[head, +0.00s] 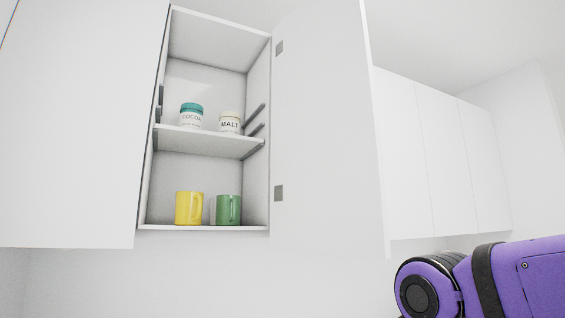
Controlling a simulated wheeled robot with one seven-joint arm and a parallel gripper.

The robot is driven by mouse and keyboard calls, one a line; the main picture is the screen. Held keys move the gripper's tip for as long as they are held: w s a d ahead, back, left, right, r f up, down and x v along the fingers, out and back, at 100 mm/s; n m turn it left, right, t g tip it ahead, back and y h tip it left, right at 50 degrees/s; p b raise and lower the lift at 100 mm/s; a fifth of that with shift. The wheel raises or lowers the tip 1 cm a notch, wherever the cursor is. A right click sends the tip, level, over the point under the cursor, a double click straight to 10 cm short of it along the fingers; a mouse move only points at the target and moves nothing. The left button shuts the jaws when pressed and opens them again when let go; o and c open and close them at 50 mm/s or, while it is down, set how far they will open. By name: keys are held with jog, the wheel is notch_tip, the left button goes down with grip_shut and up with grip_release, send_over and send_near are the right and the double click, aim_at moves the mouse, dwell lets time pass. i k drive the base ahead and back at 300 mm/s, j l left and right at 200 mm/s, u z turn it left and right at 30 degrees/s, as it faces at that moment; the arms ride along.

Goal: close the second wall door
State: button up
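A white wall cabinet stands open in the head view. Its open door (325,130) hangs from hinges on the right side of the opening and swings out toward me, with its free edge near the right. The cabinet interior (205,175) shows a middle shelf (208,141) and a bottom shelf. My purple arm shows at the lower right, below and to the right of the door's lower free corner. My gripper is outside the view.
A cocoa jar (191,117) and a malt jar (230,123) stand on the middle shelf. A yellow mug (189,209) and a green mug (229,210) stand on the bottom. Closed white doors (65,130) lie left, and more cabinets (450,155) right.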

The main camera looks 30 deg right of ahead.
aim_at(328, 195)
jog(key=l+u, duration=0.15)
jog(key=u, duration=0.25)
jog(key=l+u, duration=0.15)
jog(key=u, duration=0.2)
jog(key=l+u, duration=0.15)
jog(key=l, duration=0.25)
jog(key=k+l+u, duration=0.15)
jog(key=l, duration=0.2)
jog(key=k+l+u, duration=0.15)
jog(key=l, duration=0.2)
jog(key=k+l+u, duration=0.15)
jog(key=l, duration=0.25)
jog(key=k+l+u, duration=0.15)
jog(key=l, duration=0.2)
jog(key=k+l, duration=0.15)
jog(key=l, duration=0.2)
jog(key=k+l, duration=0.15)
jog(key=l, duration=0.2)
jog(key=k+l, duration=0.15)
jog(key=l, duration=0.2)
